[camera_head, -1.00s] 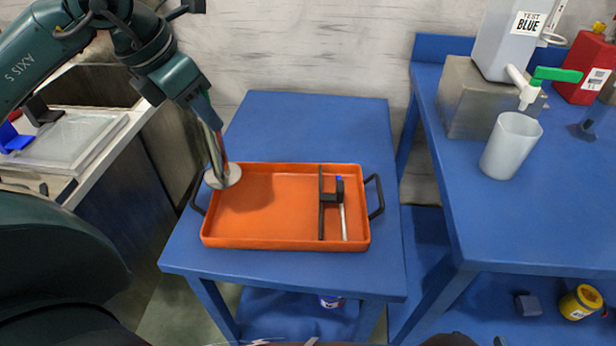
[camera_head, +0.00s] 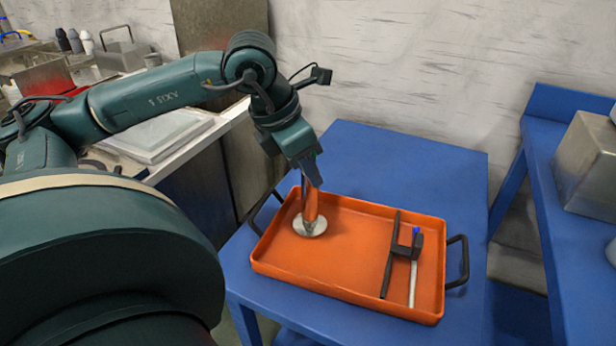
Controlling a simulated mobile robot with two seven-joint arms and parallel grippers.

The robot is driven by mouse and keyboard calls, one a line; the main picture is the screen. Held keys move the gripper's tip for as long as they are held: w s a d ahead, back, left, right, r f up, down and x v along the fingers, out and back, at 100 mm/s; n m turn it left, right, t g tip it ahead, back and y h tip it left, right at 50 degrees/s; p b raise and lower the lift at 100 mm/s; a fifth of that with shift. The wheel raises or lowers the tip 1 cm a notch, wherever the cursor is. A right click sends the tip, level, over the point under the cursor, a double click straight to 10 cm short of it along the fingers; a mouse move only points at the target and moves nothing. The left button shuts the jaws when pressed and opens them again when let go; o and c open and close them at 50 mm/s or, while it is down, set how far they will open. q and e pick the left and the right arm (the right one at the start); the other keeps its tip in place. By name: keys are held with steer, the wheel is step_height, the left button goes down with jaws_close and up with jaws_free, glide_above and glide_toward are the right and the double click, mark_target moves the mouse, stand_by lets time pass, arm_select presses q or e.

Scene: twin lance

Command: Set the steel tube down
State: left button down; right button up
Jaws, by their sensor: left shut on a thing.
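My left gripper (camera_head: 312,180) points down over the left part of the orange tray (camera_head: 345,303) and is shut on the steel tube (camera_head: 311,206). The tube is shiny, mirrors the tray's orange, and stands nearly upright with a round flat disc (camera_head: 310,226) at its lower end. The disc is inside the tray's walls, near the back left corner. I cannot tell whether it touches the tray floor or hangs just above it. The tube's top is hidden by the gripper. My right gripper is out of view.
In the tray's right part lie a black bar (camera_head: 389,262) and a pale rod (camera_head: 413,283) with a blue tip, beside a black block (camera_head: 406,250). The tray's middle is bare. The blue table (camera_head: 400,165) is clear behind it. A second blue bench (camera_head: 565,240) stands at right.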

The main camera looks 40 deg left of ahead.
arm_select(q)
steer(key=shift+f, duration=0.1)
steer(key=shift+f, duration=0.1)
steer(key=c, duration=1.6)
jaws_free()
steer(key=shift+f, duration=0.1)
steer(key=o, duration=0.4)
steer(key=shift+o, duration=0.2)
